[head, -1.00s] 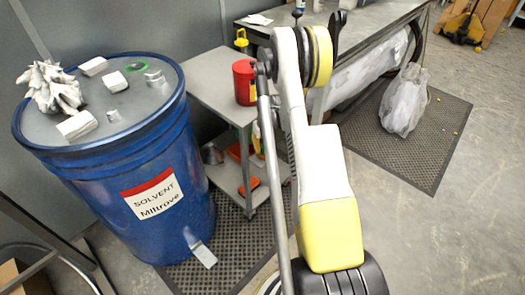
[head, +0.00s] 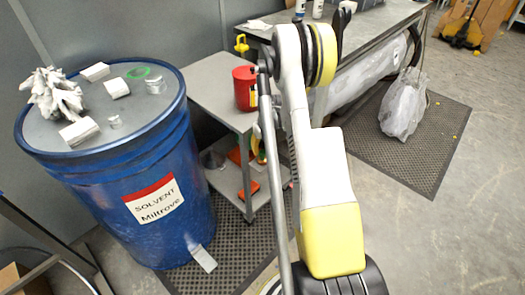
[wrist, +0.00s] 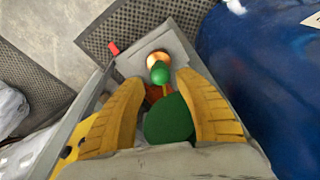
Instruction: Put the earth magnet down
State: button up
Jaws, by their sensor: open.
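I take the green piece with a copper-coloured round end (wrist: 158,58) in the wrist view to be the earth magnet. Its green knob (wrist: 160,73) shows between my fingertips, and a larger green part lies closer to my palm. My gripper (wrist: 160,81) is open, with one yellow finger on each side of the green parts; I cannot tell whether either finger touches them. A grey metal surface of the trolley (wrist: 172,42) lies beneath. In the head view my arm hides most of the gripper beside the trolley (head: 212,88).
The blue solvent drum (head: 175,225) stands left of the trolley, with white blocks, a green ring (head: 138,72) and small metal pieces on its lid. A red can (head: 244,90) is on the trolley top; orange items (head: 249,188) lie on its lower shelf. A workbench (head: 385,35) stands behind.

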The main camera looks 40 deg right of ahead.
jog(key=d+p+v, duration=0.1)
jog(key=p+v, duration=0.2)
jog(key=v, duration=0.6)
jog(key=s+a+r+n+t, duration=0.2)
jog(key=s+a+r, duration=0.1)
jog(key=a+r, duration=1.65)
jog(key=s+a+r+t, duration=0.1)
jog(key=s+a+r, duration=0.1)
jog(key=s+a, duration=0.5)
jog(key=s+a+r+n+t, duration=0.1)
jog(key=s+a+r+t, duration=0.1)
jog(key=s+a, duration=0.6)
jog(key=shift+r+n+y, duration=0.3)
jog(key=shift+r+y, duration=0.1)
jog(key=shift+r, duration=0.45)
jog(key=shift+w+a, duration=0.1)
